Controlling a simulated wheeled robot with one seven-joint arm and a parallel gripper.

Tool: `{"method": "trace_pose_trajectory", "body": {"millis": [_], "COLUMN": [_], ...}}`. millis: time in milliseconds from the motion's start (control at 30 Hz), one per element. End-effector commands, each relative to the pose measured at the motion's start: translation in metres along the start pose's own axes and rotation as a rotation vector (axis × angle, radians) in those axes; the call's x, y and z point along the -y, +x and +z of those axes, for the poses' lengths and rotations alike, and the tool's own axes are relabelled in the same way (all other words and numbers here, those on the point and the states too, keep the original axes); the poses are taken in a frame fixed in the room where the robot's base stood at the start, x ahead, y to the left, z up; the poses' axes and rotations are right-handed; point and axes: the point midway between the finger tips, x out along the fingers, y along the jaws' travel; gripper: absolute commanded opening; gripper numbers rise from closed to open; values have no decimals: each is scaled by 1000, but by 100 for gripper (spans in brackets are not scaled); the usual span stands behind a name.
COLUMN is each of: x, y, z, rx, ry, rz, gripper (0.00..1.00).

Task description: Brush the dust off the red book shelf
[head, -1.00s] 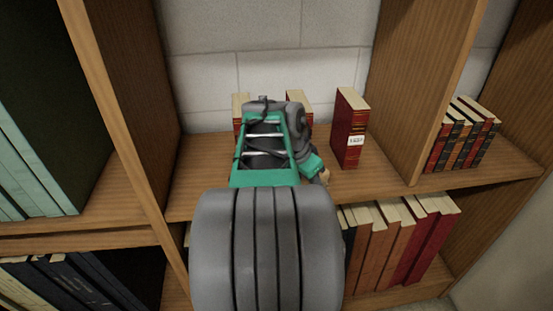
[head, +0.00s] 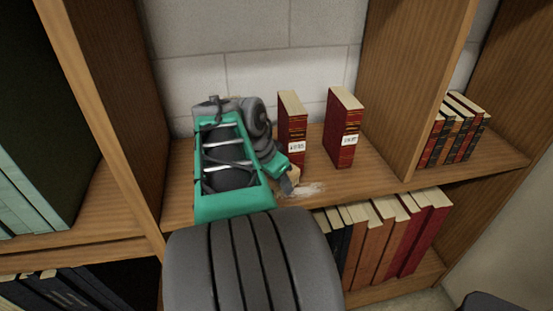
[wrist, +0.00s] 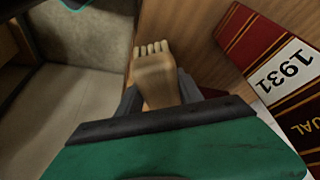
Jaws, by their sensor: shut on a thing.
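The red book shelf (head: 390,185) is a wooden compartment with a pale block wall behind. Two upright red books with white labels, a left one (head: 291,135) and a right one (head: 345,130), stand apart on it. A pale dust patch (head: 305,190) lies near the front edge, in front of the left book. My gripper (head: 289,183) is shut on a small tan brush (wrist: 155,75), whose pale bristles point away in the wrist view. The brush is at the left end of the dust; contact is unclear.
Upright wooden dividers (head: 405,90) bound the compartment on both sides. Small dark and red books (head: 455,130) fill the right bay. A row of books (head: 385,240) stands on the shelf below. My arm hides the compartment's left part.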

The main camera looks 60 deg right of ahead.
Motion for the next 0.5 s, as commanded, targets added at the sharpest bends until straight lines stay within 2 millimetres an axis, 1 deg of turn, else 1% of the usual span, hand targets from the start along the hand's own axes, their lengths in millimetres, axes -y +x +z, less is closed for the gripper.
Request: {"method": "trace_pose_trajectory", "body": {"millis": [33, 500], "x": [0, 2], "y": [-8, -47], "z": [-3, -17], "rx": [1, 0], "ry": [-2, -7], "rz": [1, -1], "gripper": [5, 5]}}
